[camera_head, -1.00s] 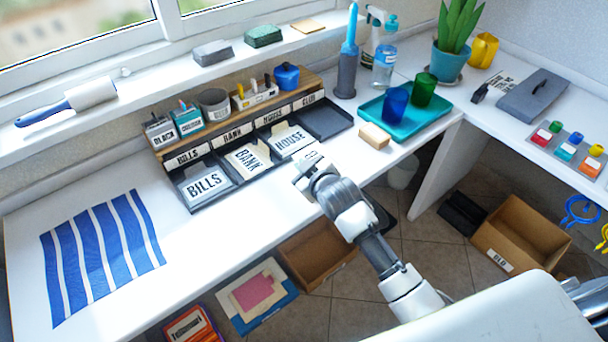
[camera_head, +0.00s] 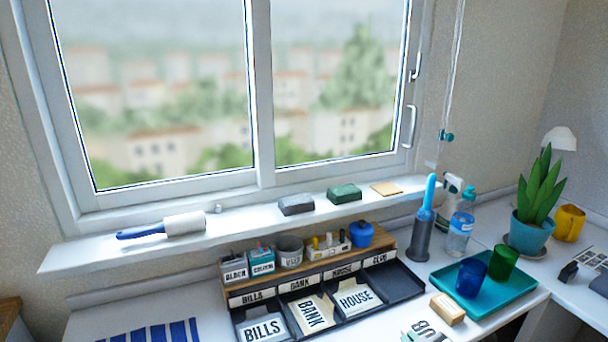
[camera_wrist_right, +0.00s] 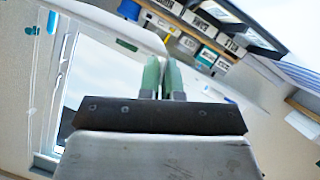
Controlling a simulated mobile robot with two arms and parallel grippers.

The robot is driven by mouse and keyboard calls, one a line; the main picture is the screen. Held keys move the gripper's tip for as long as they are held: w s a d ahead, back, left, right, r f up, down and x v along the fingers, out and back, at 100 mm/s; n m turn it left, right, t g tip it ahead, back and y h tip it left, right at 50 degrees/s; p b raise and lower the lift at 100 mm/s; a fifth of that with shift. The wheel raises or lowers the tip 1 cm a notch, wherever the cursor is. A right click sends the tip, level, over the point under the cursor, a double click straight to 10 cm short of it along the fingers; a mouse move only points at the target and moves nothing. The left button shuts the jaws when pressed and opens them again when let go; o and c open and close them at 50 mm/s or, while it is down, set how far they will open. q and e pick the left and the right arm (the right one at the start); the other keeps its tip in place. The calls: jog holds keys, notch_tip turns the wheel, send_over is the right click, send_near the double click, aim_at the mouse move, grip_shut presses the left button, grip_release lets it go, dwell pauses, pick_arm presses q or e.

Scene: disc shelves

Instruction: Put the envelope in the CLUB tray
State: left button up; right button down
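The CLUB tray (camera_head: 408,290) is the rightmost dark tray of the row in the head view, and it looks empty. A white envelope (camera_head: 428,331) with large dark letters shows at the bottom edge, in front of the trays and cut off by the frame. My left gripper does not show in the current views.
The BILLS (camera_head: 262,327), BANK (camera_head: 310,313) and HOUSE (camera_head: 356,299) trays hold cards. A sponge-like block (camera_head: 448,308) lies right of the envelope. A teal tray (camera_head: 515,290) with two cups stands further right. Pots line the wooden shelf (camera_head: 320,266) behind the trays.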

jog(key=s+a+r+m+h+p, duration=0.2)
jog(key=s+a+r, duration=0.15)
jog(key=r, duration=0.25)
jog(key=s+f, duration=0.2)
jog(key=s, duration=0.6)
jog(key=shift+a+f, duration=0.15)
